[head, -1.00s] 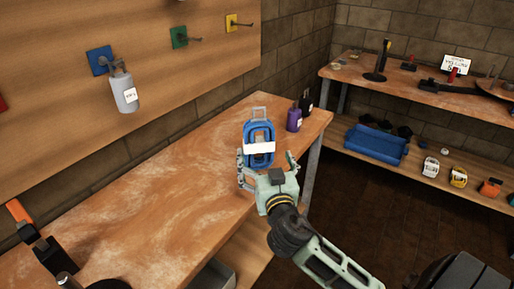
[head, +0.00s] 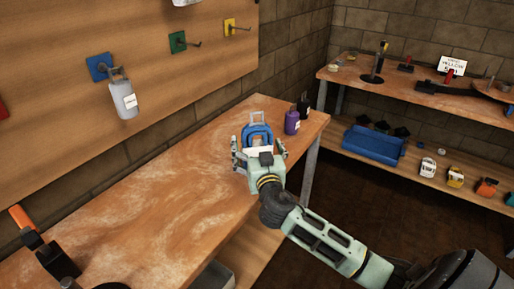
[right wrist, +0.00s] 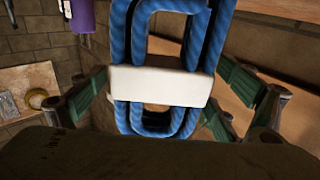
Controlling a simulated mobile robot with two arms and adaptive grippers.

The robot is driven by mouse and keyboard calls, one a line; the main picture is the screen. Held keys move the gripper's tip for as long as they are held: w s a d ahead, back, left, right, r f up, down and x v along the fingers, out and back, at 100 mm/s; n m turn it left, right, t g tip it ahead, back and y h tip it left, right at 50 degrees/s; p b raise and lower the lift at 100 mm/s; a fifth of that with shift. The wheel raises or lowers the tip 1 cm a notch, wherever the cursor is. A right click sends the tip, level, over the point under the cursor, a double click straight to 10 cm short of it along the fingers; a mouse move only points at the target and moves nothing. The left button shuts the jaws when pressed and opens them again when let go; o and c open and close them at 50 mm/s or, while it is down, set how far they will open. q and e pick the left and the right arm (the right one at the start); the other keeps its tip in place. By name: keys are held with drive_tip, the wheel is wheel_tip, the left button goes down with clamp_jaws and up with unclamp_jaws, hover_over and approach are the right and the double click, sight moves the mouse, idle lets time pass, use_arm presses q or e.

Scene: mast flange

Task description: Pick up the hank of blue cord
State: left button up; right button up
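The hank of blue cord (head: 257,132) stands upright near the far end of the wooden bench, with a grey metal loop above it. In the right wrist view the hank (right wrist: 122,40) has blue strands bound by a white band (right wrist: 160,86). My right gripper (head: 259,150) is open at the hank, partly hiding its lower part in the head view. In the right wrist view its green-padded fingers lie on either side of the band, with gaps showing between them and the cord. My left gripper is not in view.
A purple bottle (head: 292,122) and a dark bottle (head: 303,107) stand just right of the hank. The bench (head: 150,190) is largely clear to the left. A grey bottle (head: 123,99) hangs on the pegboard. A shelf (head: 340,75) with tools stands at the right.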

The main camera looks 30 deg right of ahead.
sight(258, 137)
drive_tip(key=c, duration=1.3)
drive_tip(key=shift+o, duration=0.2)
drive_tip(key=shift+r, duration=0.1)
wheel_tip(258, 137, up, 4)
drive_tip(key=shift+r, duration=0.15)
drive_tip(key=s+d+r, duration=0.4)
drive_tip(key=s+r, duration=0.2)
drive_tip(key=s, duration=0.5)
drive_tip(key=shift+r, duration=0.3)
